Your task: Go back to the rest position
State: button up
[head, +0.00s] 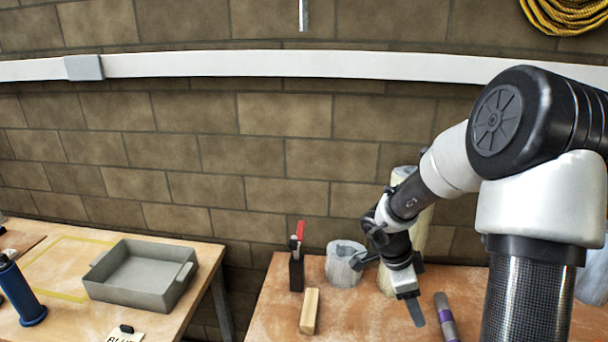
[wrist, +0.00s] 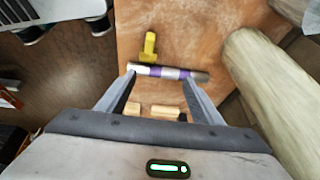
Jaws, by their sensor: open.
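My gripper (head: 415,312) is over the right-hand wooden table in the head view, pointing down. Its two fingers also show in the wrist view (wrist: 159,80), spread apart with nothing held between them. A grey and purple cylinder (head: 446,318) lies on the table just right of the gripper. In the wrist view this cylinder (wrist: 168,72) lies across beyond the fingertips, and the height gap to it is hard to judge. No marker of a rest position shows.
A pale wooden block (head: 310,310), a dark holder with a red-handled tool (head: 297,262) and a whitish roll (head: 344,264) stand left of the gripper. A yellow piece (wrist: 149,45) shows in the wrist view. A grey tray (head: 141,278) sits on the left table, across a gap.

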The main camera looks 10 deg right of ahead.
jog(key=w+a+r+n+t, duration=0.2)
jog(key=w+r+n+t, duration=0.2)
jog(key=w+r+t, duration=0.55)
jog(key=w+a+r+n+t+y, duration=0.1)
jog(key=a+r+n+y, duration=0.1)
jog(key=a+r+n, duration=0.4)
jog(key=w+a+r+n+t+y, duration=0.2)
jog(key=a+r, duration=0.5)
jog(key=r, duration=0.4)
jog(key=s+a+r+n+g+y, duration=0.2)
jog(key=s+a+n+y, duration=0.1)
jog(key=s+a+n, duration=0.5)
jog(key=s+d+f+g+h, duration=0.1)
jog(key=s+d+f+g, duration=0.1)
jog(key=s, duration=0.8)
jog(key=s+d+f+g+h, duration=0.1)
jog(key=s+d+f+g, duration=0.1)
jog(key=s, duration=0.9)
notch_tip(320, 180, down, 2)
jog(key=shift+d+f+n+g, duration=0.15)
jog(key=shift+d+n+g, duration=0.2)
jog(key=shift+d, duration=0.4)
